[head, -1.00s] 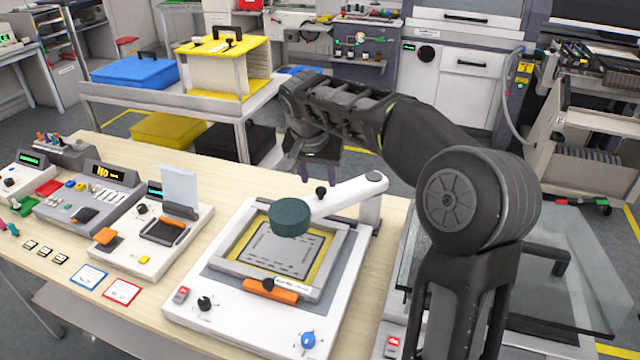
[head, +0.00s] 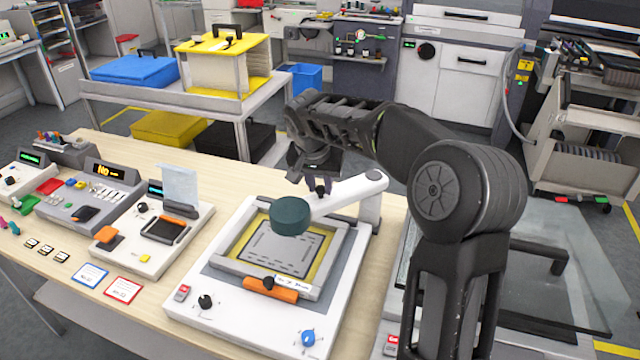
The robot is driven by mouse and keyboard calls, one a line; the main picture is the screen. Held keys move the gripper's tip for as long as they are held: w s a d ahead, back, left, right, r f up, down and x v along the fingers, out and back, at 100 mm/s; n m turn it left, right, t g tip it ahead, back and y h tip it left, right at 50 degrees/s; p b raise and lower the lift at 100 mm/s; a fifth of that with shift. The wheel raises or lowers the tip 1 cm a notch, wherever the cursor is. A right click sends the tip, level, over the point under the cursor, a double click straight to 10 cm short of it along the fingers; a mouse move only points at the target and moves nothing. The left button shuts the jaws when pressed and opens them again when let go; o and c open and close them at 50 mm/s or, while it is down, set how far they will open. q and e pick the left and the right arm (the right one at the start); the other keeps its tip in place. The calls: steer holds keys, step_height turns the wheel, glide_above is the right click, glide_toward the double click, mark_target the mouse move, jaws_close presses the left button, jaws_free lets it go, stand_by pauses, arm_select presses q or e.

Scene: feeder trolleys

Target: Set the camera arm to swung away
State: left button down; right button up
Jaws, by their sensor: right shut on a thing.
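The camera arm (head: 345,195) is a white bar on a post at the back right of a white printing unit (head: 230,297). Its dark green round camera head (head: 291,215) hangs over the framed plate (head: 275,247) with the yellow border. A small black knob stands on top of the bar, partly hidden by the fingers. My right gripper (head: 319,186) points down and is shut on this knob. My left gripper is not in view.
An orange-handled clamp (head: 270,289), a black knob (head: 205,302) and a blue knob (head: 308,338) are at the unit's front. A control box with a clear flap (head: 180,185) stands to the left. A trolley (head: 130,95) stands behind the bench.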

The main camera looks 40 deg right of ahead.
jaws_close()
steer(key=shift+w+r, duration=0.1)
stand_by(0.9)
